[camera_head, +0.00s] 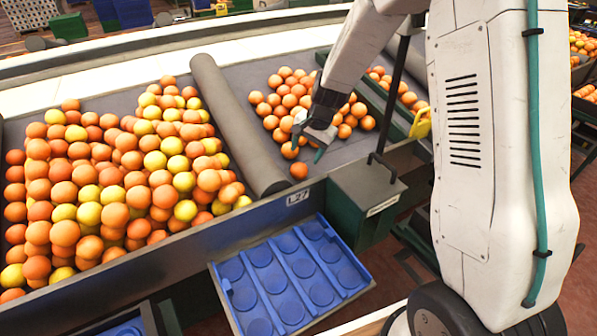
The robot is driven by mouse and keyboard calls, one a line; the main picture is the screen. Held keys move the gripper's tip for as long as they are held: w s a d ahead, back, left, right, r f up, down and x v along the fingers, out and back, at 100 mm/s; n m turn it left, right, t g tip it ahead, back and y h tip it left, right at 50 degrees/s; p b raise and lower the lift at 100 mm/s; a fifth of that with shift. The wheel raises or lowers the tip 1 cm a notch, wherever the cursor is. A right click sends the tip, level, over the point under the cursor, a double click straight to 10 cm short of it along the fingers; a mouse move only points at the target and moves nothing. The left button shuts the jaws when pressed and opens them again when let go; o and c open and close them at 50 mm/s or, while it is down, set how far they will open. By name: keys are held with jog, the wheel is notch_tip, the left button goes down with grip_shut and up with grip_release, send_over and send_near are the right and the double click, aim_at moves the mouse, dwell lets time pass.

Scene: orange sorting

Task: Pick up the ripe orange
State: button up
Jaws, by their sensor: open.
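My gripper (308,143) is open above the right lane of the sorting line, over the near end of a group of oranges (290,90). One deep orange fruit (299,170) lies apart at the lane's near edge, just below the gripper's fingers. Another orange (289,150) shows beside the left finger. The fingers appear to hold nothing. My arm hides part of the group. Which fruit is the ripe one is not marked, though all in this lane look evenly orange.
A grey roller divider (238,125) separates this lane from a large pile of mixed orange and yellow fruit (110,185) at left. A blue tray with round hollows (290,275) sits below the front edge and looks empty.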

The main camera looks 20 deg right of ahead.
aim_at(302, 165)
jog(key=x, duration=0.7)
jog(key=shift+s+f, duration=0.15)
jog(key=shift+f, duration=0.05)
jog(key=shift+c, duration=0.3)
jog(key=c, duration=0.7)
